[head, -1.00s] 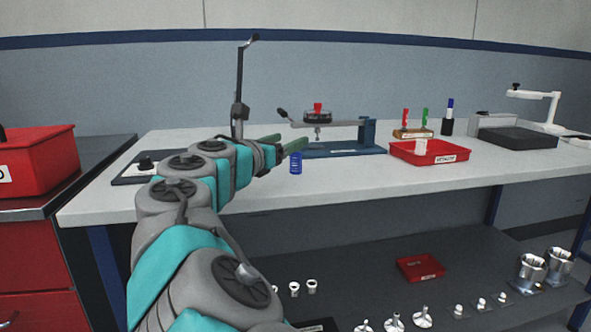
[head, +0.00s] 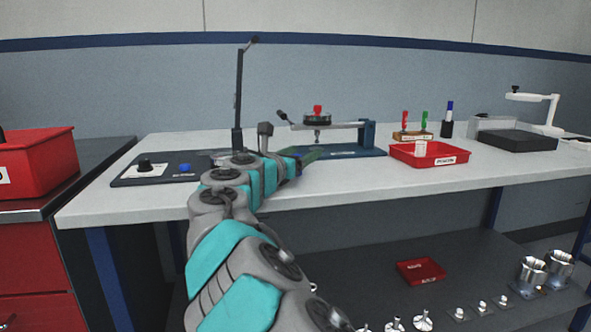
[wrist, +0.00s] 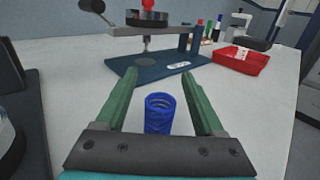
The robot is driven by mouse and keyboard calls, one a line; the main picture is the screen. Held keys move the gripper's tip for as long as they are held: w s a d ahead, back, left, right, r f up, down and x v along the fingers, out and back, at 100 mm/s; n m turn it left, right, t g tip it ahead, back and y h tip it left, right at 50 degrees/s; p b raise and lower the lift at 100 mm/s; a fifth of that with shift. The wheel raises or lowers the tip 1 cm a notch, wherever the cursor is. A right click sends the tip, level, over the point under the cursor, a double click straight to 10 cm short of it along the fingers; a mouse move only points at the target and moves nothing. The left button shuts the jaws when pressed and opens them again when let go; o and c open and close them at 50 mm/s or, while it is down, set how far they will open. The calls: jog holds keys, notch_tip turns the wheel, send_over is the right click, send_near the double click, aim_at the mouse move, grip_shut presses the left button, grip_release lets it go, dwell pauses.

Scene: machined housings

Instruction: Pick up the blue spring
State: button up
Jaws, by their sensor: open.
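The blue spring (wrist: 160,113) stands upright on the white bench and shows in the wrist view between the two green fingers, closer to the palm bar than to the fingertips. My gripper (wrist: 160,74) is open, with a gap between the spring and each finger. The palm bar hides the spring's lowest part. In the head view, my gripper (head: 309,153) is over the bench in front of the blue press base, and my arm hides most or all of the spring.
The press fixture (head: 345,150) stands just beyond the fingertips. A red tray (head: 440,159) sits to its right. A dark control panel (head: 135,178) with a knob and a blue button lies on the left of the bench (head: 400,185). The bench's front right is clear.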

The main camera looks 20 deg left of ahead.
jog(key=shift+w, duration=0.15)
grip_shut()
dwell(0.4)
